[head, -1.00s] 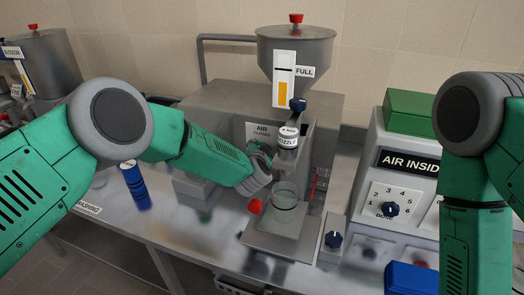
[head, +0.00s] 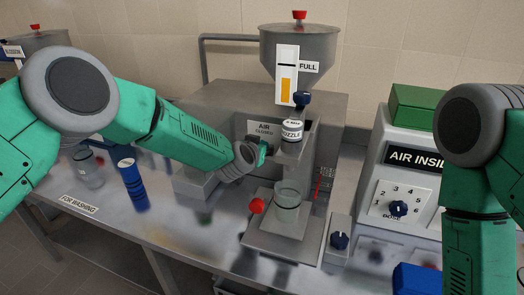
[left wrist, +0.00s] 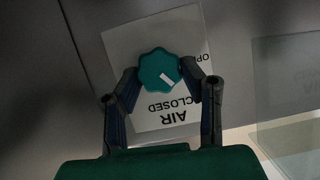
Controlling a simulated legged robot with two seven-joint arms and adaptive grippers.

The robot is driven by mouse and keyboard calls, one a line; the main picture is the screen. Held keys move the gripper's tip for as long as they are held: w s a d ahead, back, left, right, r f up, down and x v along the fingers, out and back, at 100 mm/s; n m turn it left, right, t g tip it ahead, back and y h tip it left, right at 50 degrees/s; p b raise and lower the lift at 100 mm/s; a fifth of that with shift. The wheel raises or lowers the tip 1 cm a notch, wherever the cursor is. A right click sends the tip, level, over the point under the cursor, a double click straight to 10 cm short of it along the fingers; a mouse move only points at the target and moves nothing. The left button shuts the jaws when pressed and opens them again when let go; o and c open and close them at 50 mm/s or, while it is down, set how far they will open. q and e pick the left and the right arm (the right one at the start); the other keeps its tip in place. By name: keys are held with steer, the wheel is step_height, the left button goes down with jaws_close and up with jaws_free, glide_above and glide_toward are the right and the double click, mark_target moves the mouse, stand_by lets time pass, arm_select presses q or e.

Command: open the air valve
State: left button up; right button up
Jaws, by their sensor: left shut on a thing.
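The air valve is a teal lobed knob (left wrist: 158,70) with a white pointer mark, on a white plate (left wrist: 150,35) that reads AIR and CLOSED, upside down in the left wrist view. Part of another word starting with OP shows at the plate's edge. The mark slants toward the CLOSED side. My left gripper (left wrist: 160,82) has a finger on each side of the knob and is shut on it. In the head view this gripper (head: 260,152) is at the machine's front, just below the AIR label (head: 264,128). My right arm shows at the right, its gripper out of frame.
A glass jar (head: 288,195) stands under the nozzle (head: 292,131), right of my left gripper. A red knob (head: 257,205) is beside it. A blue bottle (head: 132,184) stands on the bench to the left. A control box (head: 410,135) is at the right.

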arm_select(q)
steer(key=shift+s+f, duration=0.25)
steer(key=shift+f, duration=0.25)
steer(key=o, duration=1.1)
steer(key=shift+o, duration=0.2)
steer(key=shift+w+r, duration=0.15)
steer(key=shift+r, duration=0.1)
steer(key=v, duration=1.1)
steer(key=shift+s+a, duration=0.15)
steer(key=shift+s, duration=0.15)
steer(key=shift+r, duration=0.1)
